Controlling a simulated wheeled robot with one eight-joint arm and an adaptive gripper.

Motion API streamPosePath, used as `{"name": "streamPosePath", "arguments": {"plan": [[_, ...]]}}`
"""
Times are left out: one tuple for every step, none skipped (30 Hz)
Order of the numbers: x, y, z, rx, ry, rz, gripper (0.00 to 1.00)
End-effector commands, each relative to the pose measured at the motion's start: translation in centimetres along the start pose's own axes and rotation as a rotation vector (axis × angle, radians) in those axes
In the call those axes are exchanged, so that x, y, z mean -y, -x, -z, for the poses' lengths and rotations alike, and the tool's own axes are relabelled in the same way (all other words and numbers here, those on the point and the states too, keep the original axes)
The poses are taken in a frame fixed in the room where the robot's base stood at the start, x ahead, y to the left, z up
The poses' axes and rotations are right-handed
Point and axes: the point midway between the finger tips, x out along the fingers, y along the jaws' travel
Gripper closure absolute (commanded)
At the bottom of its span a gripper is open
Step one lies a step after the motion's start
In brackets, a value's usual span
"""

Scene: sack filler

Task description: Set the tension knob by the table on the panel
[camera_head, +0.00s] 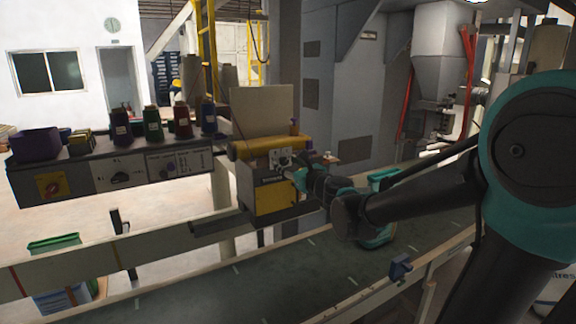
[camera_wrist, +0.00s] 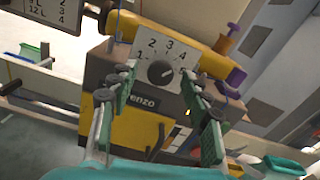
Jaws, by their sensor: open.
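The plate also shows small in the head view (camera_head: 280,156), on the front of the yellow and grey machine. My gripper (camera_wrist: 157,82) is open, its fingers on either side of the knob in the wrist view; I cannot tell if they touch it.
The long dark panel (camera_head: 112,174) carries thread cones (camera_head: 153,123) and a purple bin (camera_head: 37,144) on top. A conveyor belt (camera_head: 225,285) runs below my arm. A purple knob (camera_wrist: 236,76) sticks out right of the plate. A green bin (camera_head: 55,243) stands lower left.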

Motion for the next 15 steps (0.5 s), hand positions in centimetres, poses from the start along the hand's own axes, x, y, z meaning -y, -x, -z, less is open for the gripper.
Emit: {"name": "streamPosePath", "arguments": {"plan": [[0.0,0.01,0.0,0.0,0.0,0.0,0.52],[0.0,0.01,0.0,0.0,0.0,0.0,0.52],[0.01,0.01,0.0,0.0,0.0,0.0,0.55],[0.01,0.01,0.0,0.0,0.0,0.0,0.58],[0.01,0.01,0.0,0.0,0.0,0.0,0.62],[0.01,0.02,0.0,0.0,0.0,0.0,0.67],[0.01,0.02,0.0,0.0,0.0,0.0,0.71],[0.01,0.02,0.0,0.0,0.0,0.0,0.74],[0.01,0.02,-0.01,0.0,0.0,0.0,0.79],[0.01,0.02,-0.01,0.0,0.0,0.0,0.83],[0.01,0.02,-0.01,0.0,0.0,0.0,0.87],[0.01,0.02,-0.01,0.0,0.0,0.0,0.92],[0.01,0.02,-0.01,0.0,0.0,0.0,0.95],[0.01,0.02,-0.01,0.0,0.0,0.0,0.99],[0.01,0.02,-0.01,0.0,0.0,0.0,1.0]]}}
